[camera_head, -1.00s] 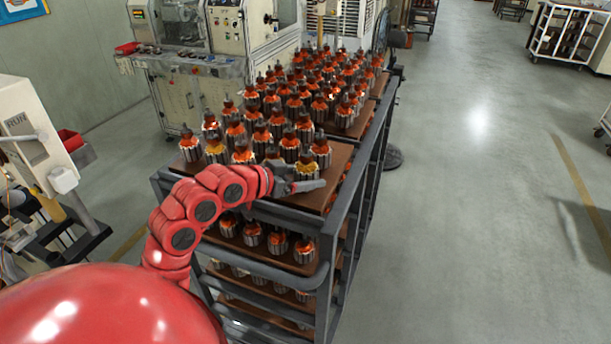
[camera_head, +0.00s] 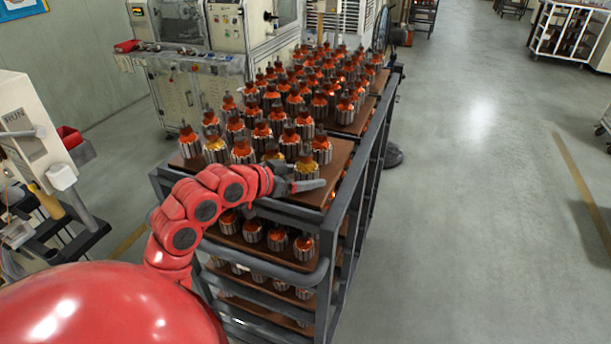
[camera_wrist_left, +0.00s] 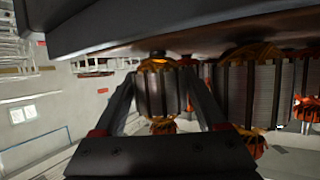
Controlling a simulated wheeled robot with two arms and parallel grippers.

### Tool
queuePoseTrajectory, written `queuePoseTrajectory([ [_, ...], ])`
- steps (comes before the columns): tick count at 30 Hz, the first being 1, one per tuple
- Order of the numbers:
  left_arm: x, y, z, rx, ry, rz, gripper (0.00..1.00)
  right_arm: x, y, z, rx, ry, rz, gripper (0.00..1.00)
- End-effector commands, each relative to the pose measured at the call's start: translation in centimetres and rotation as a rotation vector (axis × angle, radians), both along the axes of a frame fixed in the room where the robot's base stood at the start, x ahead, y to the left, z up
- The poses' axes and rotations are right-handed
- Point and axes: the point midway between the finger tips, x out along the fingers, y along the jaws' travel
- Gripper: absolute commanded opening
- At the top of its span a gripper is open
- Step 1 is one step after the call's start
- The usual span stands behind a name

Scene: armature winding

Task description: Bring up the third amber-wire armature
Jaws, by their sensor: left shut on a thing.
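My left gripper (camera_head: 302,174) is at the near right corner of the cart's top board, its fingers on either side of an amber-wire armature (camera_head: 305,164). In the left wrist view the gripper (camera_wrist_left: 160,108) is shut on this armature (camera_wrist_left: 158,92), a ribbed steel core with amber winding at both ends. A second amber-wound armature (camera_wrist_left: 250,92) stands close beside it there. Another amber-wire armature (camera_head: 215,150) stands in the front row, to the left. I cannot tell whether the held armature is clear of the board. My right gripper is not in view.
Several orange-red armatures (camera_head: 290,140) crowd the cart's brown top board (camera_head: 343,155). Lower shelves hold more. The grey cart frame (camera_head: 345,225) has a front rail close under my arm. A machine (camera_head: 190,75) stands behind; open floor (camera_head: 470,200) lies right.

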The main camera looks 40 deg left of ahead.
Motion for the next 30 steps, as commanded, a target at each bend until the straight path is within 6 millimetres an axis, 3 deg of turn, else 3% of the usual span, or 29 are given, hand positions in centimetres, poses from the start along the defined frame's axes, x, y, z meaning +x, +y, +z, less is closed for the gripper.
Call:
queuePoseTrajectory([
  [9,0.0,0.02,-0.09,0.0,-0.001,0.001,0.0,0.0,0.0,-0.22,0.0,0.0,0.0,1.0],
  [10,0.0,0.02,-0.07,0.0,-0.001,0.0,0.76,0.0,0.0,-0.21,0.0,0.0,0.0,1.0],
  [14,0.0,0.03,-0.07,0.0,-0.001,0.001,0.99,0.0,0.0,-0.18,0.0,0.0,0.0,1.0],
  [30,-0.42,0.22,-0.07,0.0,0.0,0.002,1.0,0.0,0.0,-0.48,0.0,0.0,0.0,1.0],
])
